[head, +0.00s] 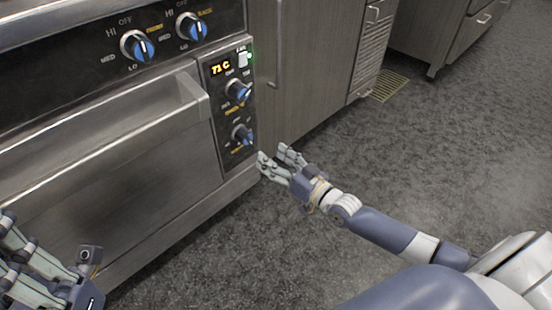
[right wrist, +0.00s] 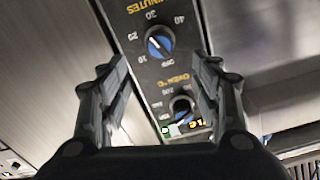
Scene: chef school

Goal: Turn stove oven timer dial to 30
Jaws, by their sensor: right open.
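The timer dial (head: 242,134) is the lower blue knob on the oven's narrow control panel. In the right wrist view the timer dial (right wrist: 160,43) sits high between my open fingers, under the MINUTES print, with 10, 20, 30 and 40 around it. Its exact setting is too small to read surely. My right gripper (head: 274,159) is open and empty, just right of and below the panel, apart from the dial. Its fingers also show in the right wrist view (right wrist: 160,75). My left gripper (head: 30,262) is at the lower left, partly cut off.
The oven temperature dial (head: 238,91) is above the timer, beneath a lit display (head: 220,68) and a switch (head: 243,59). Two burner knobs, left (head: 137,47) and right (head: 191,28), are higher up. The oven door handle (head: 130,120) juts out left. Open floor lies right.

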